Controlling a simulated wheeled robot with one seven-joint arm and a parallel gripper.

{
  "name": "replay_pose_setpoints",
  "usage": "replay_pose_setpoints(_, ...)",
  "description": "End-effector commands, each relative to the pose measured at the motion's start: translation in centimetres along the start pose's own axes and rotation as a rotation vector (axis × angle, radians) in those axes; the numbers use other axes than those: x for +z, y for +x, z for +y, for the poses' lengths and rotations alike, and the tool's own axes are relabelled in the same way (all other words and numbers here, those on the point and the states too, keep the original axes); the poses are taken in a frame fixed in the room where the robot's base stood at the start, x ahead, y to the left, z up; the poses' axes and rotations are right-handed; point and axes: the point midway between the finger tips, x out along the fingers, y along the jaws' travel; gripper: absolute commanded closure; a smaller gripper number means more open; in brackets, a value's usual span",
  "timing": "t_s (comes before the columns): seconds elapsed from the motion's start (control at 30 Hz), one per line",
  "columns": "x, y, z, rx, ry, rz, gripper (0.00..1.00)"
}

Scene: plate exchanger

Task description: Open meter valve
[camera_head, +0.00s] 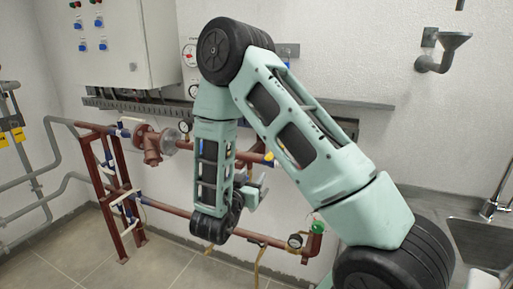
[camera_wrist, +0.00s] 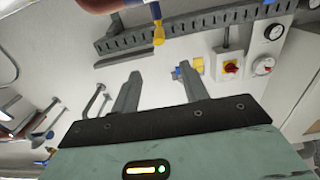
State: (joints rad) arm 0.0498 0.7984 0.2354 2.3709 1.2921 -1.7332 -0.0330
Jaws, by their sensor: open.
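My gripper (camera_head: 253,192) is open and empty in front of the red-brown pipes, mostly behind my arm in the head view. In the wrist view my gripper (camera_wrist: 160,84) shows two grey fingers spread apart with nothing between them. A valve handle with a yellow end and blue stem (camera_wrist: 158,34) hangs from a red-brown pipe at the top, beyond the fingertips and apart from them. A yellow handle end (camera_head: 269,158) shows by the upper pipe in the head view, partly hidden by my arm. I cannot tell which valve is the meter valve.
A pressure gauge (camera_head: 295,240) and a green-topped fitting (camera_head: 318,227) sit on the lower pipe. A red pipe frame (camera_head: 108,180) stands left, a white cabinet (camera_head: 110,45) hangs above, and a sink (camera_head: 485,243) is right. A red switch (camera_wrist: 231,67) shows in the wrist view.

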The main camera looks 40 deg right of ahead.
Motion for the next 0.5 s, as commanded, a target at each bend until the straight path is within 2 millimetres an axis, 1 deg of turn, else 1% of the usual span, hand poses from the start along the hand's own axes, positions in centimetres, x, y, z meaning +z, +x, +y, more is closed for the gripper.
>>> replay_pose_setpoints(0.17,-0.3,1.9,0.2,0.008,-0.002,0.005,0.55)
replay_pose_setpoints(0.27,-0.4,3.8,0.2,0.009,-0.001,0.004,0.55)
replay_pose_setpoints(0.5,-0.5,8.8,0.2,0.007,0.000,0.003,0.55)
